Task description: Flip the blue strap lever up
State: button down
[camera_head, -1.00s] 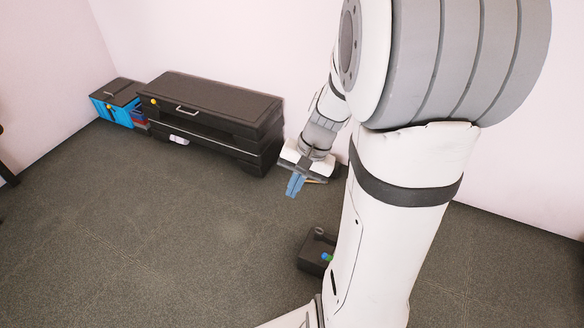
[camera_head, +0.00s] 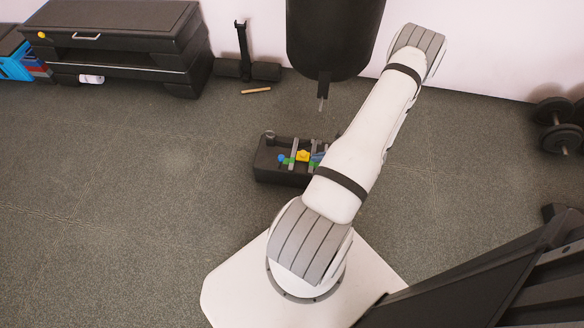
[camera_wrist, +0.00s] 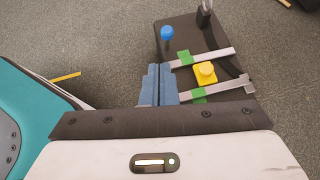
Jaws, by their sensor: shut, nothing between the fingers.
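A black box-like fixture (camera_head: 268,172) sits on the floor; it also shows in the wrist view (camera_wrist: 196,30). A round blue piece on a short stem (camera_wrist: 167,33), likely the blue strap lever, is at its upper left in the wrist view. It shows at the box's left side in the head view (camera_head: 282,159). I cannot tell its exact tilt. Two grey straps (camera_wrist: 219,53) with green pieces (camera_wrist: 185,58) and a yellow knob (camera_wrist: 205,70) lie on the box. My gripper's blue fingers (camera_wrist: 158,70) are shut and empty, appearing left of the green pieces, apart from the blue lever.
A grey ring-like piece (camera_head: 270,135) stands at the box's back left corner. A black bench (camera_head: 120,45), a hanging black bag (camera_head: 333,40) and dumbbells (camera_head: 558,125) are farther off. The floor (camera_head: 130,200) left of the box is clear.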

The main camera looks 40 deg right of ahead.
notch_tip(320, 180, down, 4)
jog(key=s+m, duration=0.2)
jog(key=b, duration=0.5)
send_near(280, 163)
jog(key=f+x, duration=0.1)
jog(key=x, duration=0.3)
jog(key=shift+r+t+h, duration=0.4)
jog(key=shift+r, duration=0.1)
jog(key=shift+d, duration=0.1)
